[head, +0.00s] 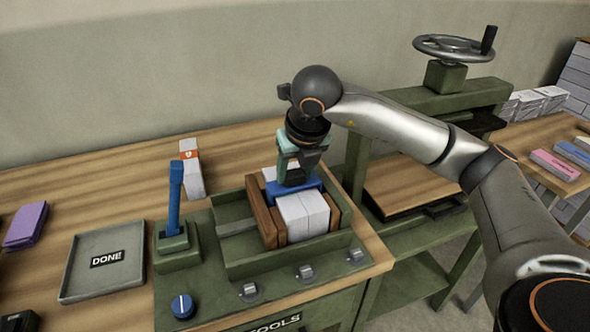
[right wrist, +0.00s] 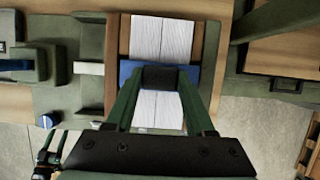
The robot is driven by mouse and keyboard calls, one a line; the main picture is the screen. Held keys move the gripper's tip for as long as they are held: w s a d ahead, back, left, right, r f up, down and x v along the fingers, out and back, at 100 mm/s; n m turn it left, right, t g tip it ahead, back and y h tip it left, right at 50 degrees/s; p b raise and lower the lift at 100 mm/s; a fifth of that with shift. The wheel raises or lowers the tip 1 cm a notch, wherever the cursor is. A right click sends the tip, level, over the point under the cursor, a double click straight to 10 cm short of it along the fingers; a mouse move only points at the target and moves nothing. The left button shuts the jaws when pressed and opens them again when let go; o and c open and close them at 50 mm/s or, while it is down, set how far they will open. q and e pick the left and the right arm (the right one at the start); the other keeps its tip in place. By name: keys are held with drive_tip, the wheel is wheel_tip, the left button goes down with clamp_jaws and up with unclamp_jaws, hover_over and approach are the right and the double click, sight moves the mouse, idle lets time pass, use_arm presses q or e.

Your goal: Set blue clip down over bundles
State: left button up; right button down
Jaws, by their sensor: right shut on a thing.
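The blue clip (head: 305,187) lies across the white paper bundles (head: 304,215), which sit side by side between brown wooden blocks in the green tray (head: 235,268). My right gripper (head: 291,180) is shut on the clip from above. In the right wrist view the clip (right wrist: 126,72) spans the bundles (right wrist: 160,38), and the green fingers of my right gripper (right wrist: 160,78) hide its middle. I cannot tell whether the clip touches the bundles.
A blue lever (head: 174,197) stands upright left of the tray. A grey tray marked DONE! (head: 77,280), purple pads (head: 26,225) and an orange-banded white bundle (head: 192,178) are on the wooden table. A press with a handwheel (head: 453,46) stands at right.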

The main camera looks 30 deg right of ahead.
drive_tip(key=shift+f, duration=0.2)
idle(0.4)
drive_tip(key=shift+c, duration=0.9)
unclamp_jaws()
drive_tip(key=v, duration=1.2)
drive_tip(key=shift+s+r+p, duration=0.15)
drive_tip(key=shift+r+p, duration=0.05)
drive_tip(key=shift+p, duration=0.1)
drive_tip(key=shift+s+f, duration=0.1)
